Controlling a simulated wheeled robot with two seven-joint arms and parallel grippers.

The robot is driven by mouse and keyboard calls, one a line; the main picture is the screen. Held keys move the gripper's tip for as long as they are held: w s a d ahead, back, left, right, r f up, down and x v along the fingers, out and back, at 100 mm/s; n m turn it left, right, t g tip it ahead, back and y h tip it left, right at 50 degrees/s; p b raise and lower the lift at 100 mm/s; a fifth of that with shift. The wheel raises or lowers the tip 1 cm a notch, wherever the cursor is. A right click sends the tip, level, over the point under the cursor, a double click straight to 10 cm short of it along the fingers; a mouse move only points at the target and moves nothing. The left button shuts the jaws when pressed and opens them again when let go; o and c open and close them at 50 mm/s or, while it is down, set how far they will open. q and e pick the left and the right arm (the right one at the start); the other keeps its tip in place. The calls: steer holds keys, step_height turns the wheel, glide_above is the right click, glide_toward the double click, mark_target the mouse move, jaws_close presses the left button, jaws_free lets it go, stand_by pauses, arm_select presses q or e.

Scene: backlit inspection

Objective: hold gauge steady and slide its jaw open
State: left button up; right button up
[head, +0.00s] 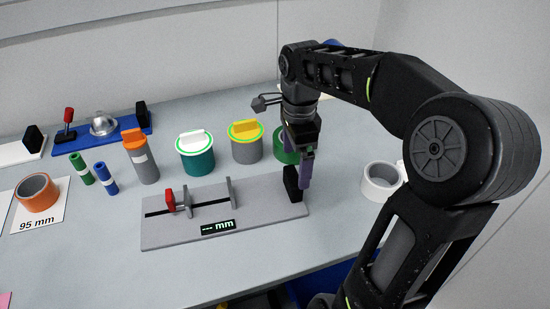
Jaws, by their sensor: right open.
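The gauge is a flat grey plate (265,222) lying on the table, with a dark slot and a small "mm" display on its front part. A red block (170,200) and a grey upright plate (231,192) stand along the slot, apart from each other; which is the sliding jaw I cannot tell. A black block (292,184) stands at the plate's right end. My right gripper (301,178) points down at this black block and is open; its fingers partly hide the block, and I cannot tell whether they touch it. My left gripper is not in view.
Behind the gauge stand an orange-capped grey canister (146,166), a white-lidded teal jar (198,162), a yellow-lidded jar (246,148) and a partly hidden green one. A white ring (378,184) lies right. An orange ring (36,194) sits on a "95 mm" card at left.

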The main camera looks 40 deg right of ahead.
mark_target(296, 175)
steer(key=shift+s, duration=0.1)
steer(key=shift+d+f, duration=0.1)
steer(key=shift+f, duration=3.85)
steer(key=shift+c, duration=0.6)
steer(key=c, duration=2)
steer(key=shift+o, duration=0.2)
